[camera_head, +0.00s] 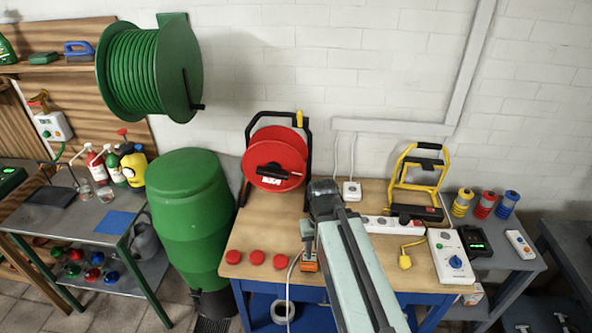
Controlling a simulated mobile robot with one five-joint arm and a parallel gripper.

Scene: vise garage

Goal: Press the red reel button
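The red cable reel (278,158) stands in a black frame at the back left of the wooden bench. It has a dark handle and a small white label low on its face. I cannot make out a separate button on it. My arm reaches up from the bottom edge, and its dark top end (324,197) is right of and in front of the reel, apart from it in the picture. The fingers cannot be made out, so their opening is unclear. Several red round caps (257,257) lie along the bench's front left.
A green barrel (190,220) stands left of the bench. A green hose reel (150,70) hangs on the wall. A yellow-framed lamp (419,168), a power strip (390,225) and a switch box (450,256) occupy the right side. Bare wood (262,218) shows in front of the reel.

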